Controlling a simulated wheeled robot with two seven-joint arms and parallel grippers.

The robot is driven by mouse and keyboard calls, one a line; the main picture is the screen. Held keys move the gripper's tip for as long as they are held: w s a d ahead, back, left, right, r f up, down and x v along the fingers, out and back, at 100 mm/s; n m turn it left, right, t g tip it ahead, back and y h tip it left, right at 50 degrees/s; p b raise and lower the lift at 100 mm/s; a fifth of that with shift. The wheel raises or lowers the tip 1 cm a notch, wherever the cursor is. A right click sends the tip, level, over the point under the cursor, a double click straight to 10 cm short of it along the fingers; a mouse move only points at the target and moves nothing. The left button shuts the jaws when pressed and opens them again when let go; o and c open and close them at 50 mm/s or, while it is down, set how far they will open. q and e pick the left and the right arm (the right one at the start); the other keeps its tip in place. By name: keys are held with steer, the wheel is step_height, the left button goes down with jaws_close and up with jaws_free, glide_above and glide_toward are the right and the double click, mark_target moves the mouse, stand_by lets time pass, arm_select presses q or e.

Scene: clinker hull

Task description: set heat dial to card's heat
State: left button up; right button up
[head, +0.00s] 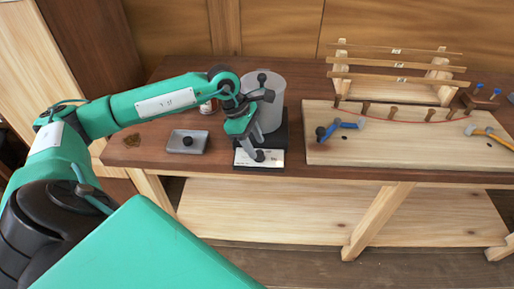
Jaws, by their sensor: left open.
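A grey cylindrical pot (268,115) stands on a black base (278,140) on the bench. A white panel (272,162) with small dark marks lies at the base's front; the marks are too small to read. My left gripper (256,150) is open and points down at this panel, in front of the pot. A dark round part, perhaps the heat dial, is at its fingertips; the gripper partly hides it, and I cannot tell whether they touch. I cannot make out which thing is the heat card. My right gripper is not in view.
A grey plate with a black knob (187,141) lies left of the base. On the right, a pale board (430,153) holds pegs along a red line, a blue tool (340,128) and a yellow-handled hammer (485,134). Behind it stands a slatted wooden rack (385,80).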

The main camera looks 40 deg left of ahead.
arm_select(q)
steer(key=b+v, duration=0.1)
steer(key=v, duration=1)
steer(key=shift+r, duration=0.2)
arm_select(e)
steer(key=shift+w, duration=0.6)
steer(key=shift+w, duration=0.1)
